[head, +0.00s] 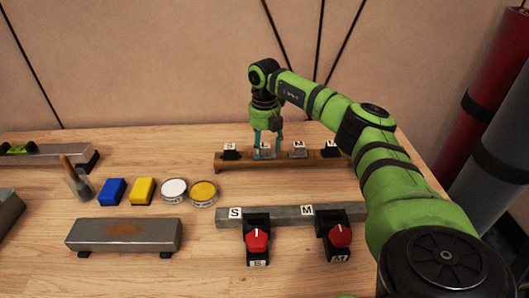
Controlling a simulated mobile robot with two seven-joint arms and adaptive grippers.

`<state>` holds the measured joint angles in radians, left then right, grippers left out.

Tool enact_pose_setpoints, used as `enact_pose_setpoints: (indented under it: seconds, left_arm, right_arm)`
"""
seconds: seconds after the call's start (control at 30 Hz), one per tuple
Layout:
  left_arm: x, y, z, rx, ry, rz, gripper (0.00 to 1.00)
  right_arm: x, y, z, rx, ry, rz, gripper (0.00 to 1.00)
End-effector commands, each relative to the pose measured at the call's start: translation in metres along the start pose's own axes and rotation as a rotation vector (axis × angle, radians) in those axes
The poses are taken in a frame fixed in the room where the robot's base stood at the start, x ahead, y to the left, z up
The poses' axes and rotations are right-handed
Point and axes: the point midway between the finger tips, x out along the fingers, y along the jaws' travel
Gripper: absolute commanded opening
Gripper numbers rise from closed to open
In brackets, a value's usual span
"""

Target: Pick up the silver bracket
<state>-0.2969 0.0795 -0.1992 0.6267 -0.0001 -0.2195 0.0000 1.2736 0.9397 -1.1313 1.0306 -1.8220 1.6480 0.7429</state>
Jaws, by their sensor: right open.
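A brown wooden rail (225,166) near the back of the table carries a row of small brackets with white labels. A silver bracket (265,153) sits on it, second from the left. Another silver-looking bracket (298,150) stands to its right. My right gripper (268,156) points down over the rail, open, with its teal fingertips on either side of the second bracket. The fingers partly hide this bracket, and I cannot tell whether they touch it. My left gripper is out of view.
Dark brackets (231,151) stand near the rail's left end and by my arm. In front is a grey bar (282,213) with two red-knobbed clamps (257,241). Blue and yellow blocks (143,191), round tins (203,192) and a grey block (125,234) lie left.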

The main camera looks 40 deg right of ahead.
Motion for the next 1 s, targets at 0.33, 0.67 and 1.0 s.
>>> enact_pose_setpoints:
  seconds: [0.33, 0.67, 1.0]
  left_arm:
    - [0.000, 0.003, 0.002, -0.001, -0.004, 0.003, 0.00]
    - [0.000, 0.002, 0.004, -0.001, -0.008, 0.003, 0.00]
    - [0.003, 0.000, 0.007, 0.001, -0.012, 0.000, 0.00]
  right_arm:
    - [0.005, 0.000, 0.000, 0.000, 0.000, 0.001, 0.37]
    - [0.004, 0.000, 0.000, 0.000, -0.001, 0.001, 0.00]
    - [-0.020, 0.001, 0.001, 0.000, -0.005, 0.005, 0.00]
